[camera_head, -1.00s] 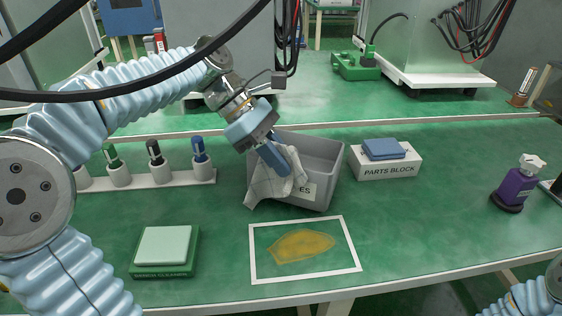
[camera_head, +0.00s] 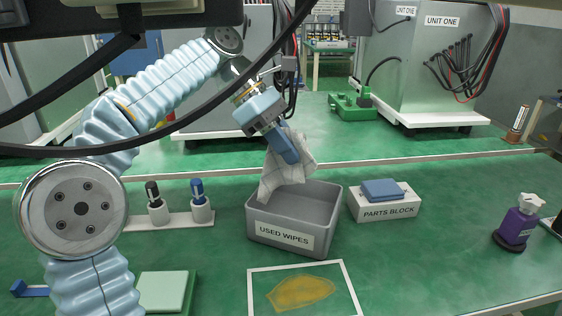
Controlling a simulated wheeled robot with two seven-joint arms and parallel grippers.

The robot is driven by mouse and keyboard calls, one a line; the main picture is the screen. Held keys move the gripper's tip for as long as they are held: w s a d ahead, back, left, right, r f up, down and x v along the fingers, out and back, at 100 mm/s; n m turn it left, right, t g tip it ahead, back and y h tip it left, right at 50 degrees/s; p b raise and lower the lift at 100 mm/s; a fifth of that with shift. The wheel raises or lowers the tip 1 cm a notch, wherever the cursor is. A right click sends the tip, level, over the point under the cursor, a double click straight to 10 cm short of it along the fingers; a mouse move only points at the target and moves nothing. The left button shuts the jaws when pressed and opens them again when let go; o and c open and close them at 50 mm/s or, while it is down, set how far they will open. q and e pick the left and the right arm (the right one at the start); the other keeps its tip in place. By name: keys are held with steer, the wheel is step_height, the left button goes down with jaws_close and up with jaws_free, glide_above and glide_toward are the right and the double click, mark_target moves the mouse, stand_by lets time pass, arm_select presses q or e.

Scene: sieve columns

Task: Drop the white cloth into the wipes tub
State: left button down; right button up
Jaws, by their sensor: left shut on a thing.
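The white cloth (camera_head: 272,178) hangs from my left gripper (camera_head: 291,154), which is shut on it. The cloth is above the back left part of the grey wipes tub (camera_head: 262,233), labelled "USED WIPES". Its lower end hangs at about the tub's left rim in the picture; I cannot tell whether it touches the rim. The tub stands upright on the green bench, and the part of its inside that shows looks empty. My right gripper is not in view.
A parts block (camera_head: 385,208) with a folded blue cloth (camera_head: 384,190) stands right of the tub. A white-framed yellow stain (camera_head: 300,292) lies in front. A marker rack (camera_head: 165,220) is at left, and a purple bottle (camera_head: 517,227) at far right.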

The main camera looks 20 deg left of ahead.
arm_select(q)
steer(key=f, duration=0.2)
steer(key=w+f+b, duration=0.1)
steer(key=f, duration=0.2)
steer(key=shift+w+a+f+b, duration=0.25)
steer(key=shift+a+f+b, duration=0.05)
steer(key=shift+f+b, duration=0.1)
steer(key=shift+r, duration=0.1)
jaws_free()
step_height(320, 180, up, 6)
steer(key=a+y+p, duration=0.1)
steer(key=a+y, duration=0.1)
steer(key=y, duration=0.2)
steer(key=shift+a+p, duration=0.15)
steer(key=shift+p, duration=0.25)
stand_by(0.6)
